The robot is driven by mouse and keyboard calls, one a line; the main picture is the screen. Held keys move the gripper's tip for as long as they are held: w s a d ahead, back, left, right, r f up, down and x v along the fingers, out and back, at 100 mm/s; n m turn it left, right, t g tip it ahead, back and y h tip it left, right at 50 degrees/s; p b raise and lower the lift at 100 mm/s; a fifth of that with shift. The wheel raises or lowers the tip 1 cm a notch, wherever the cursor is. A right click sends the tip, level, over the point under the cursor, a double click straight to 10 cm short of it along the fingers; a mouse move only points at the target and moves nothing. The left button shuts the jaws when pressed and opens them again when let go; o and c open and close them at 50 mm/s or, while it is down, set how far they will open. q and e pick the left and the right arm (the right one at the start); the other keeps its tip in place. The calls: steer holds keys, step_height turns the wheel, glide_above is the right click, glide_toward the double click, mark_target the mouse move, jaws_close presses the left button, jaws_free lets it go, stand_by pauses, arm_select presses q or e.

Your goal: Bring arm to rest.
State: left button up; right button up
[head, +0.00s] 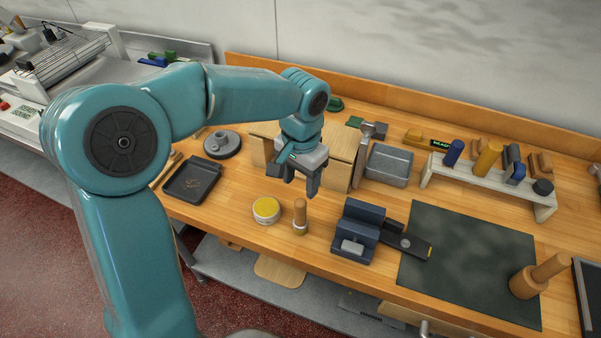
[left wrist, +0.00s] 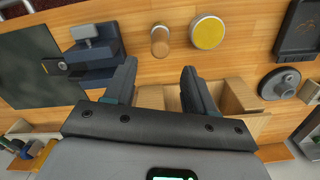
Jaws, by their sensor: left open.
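My left arm (head: 140,230) reaches in from the left over the wooden workbench (head: 345,105). Its left gripper (head: 301,188) hangs above the bench, fingers pointing down, in front of a pale wooden box (head: 342,150). In the left wrist view the gripper (left wrist: 159,70) has its two dark fingers spread apart with nothing held between them. Part of the box (left wrist: 232,96) shows behind and beside the fingers. The arm hides part of the bench and the box. My right gripper is not in view.
A yellow-topped tin (head: 266,209) and a wooden-handled tool (head: 300,216) stand near the front edge. A dark tray (head: 183,196) lies left.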

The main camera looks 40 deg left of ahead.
arm_select(q)
step_height(320, 180, up, 2)
steer(key=shift+r, duration=0.1)
steer(key=shift+s, duration=0.1)
stand_by(0.6)
